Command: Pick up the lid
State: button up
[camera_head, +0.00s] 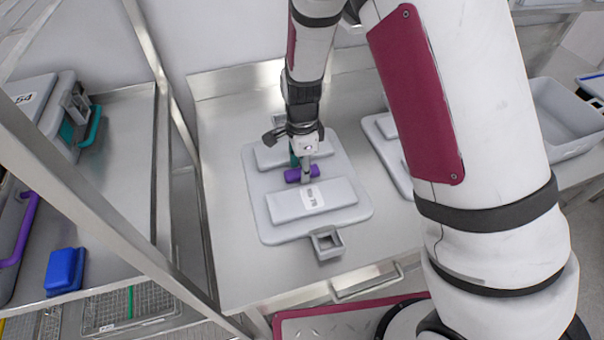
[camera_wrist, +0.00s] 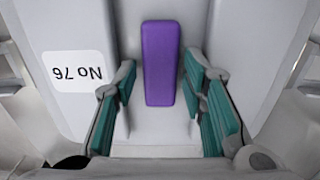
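A grey lid (camera_head: 272,222) with a raised panel, a white label reading No 76 and a purple handle (camera_head: 302,174) lies flat on the steel table. In the wrist view the purple handle (camera_wrist: 160,62) stands upright in the picture, near the middle of the grey lid (camera_wrist: 215,22). My gripper (camera_wrist: 160,95) is open, its teal-padded fingers on either side of the handle's lower part with gaps between. In the head view my gripper (camera_head: 303,160) is directly over the lid's middle; its fingertips are partly hidden.
A second grey lid (camera_head: 378,130) lies to the right, partly behind my arm. A grey bin (camera_head: 567,118) stands far right. The left rack holds grey containers (camera_head: 62,125) and a blue block (camera_head: 65,271). A metal frame post (camera_head: 160,110) separates rack and table (camera_head: 235,277).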

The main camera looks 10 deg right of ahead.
jog(key=shift+f, duration=0.4)
jog(key=shift+c, duration=0.3)
grip_shut()
jog(key=shift+r, duration=0.1)
